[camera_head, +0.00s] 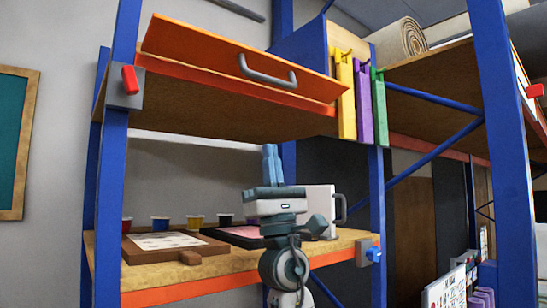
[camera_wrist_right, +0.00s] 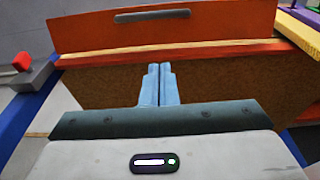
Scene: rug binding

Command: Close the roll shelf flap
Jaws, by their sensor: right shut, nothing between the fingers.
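The roll shelf flap (camera_head: 220,60) is an orange panel with a grey bar handle (camera_head: 267,72), on the upper shelf of the blue rack. It stands tilted, its top edge leaning away from the shelf's front edge. My right gripper (camera_head: 270,148) points up, shut and empty, below the upper shelf and apart from the flap. Its two blue-grey fingers (camera_wrist_right: 158,70) are together in the wrist view. My left gripper is not in view.
The upper shelf's underside (camera_head: 215,115) is above my right gripper. The lower shelf (camera_head: 190,270) holds a wooden board (camera_head: 170,245), small cups and a white box (camera_head: 320,205). Yellow, purple and green strips (camera_head: 363,100) hang right of the flap. Blue posts (camera_head: 112,170) flank the bay.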

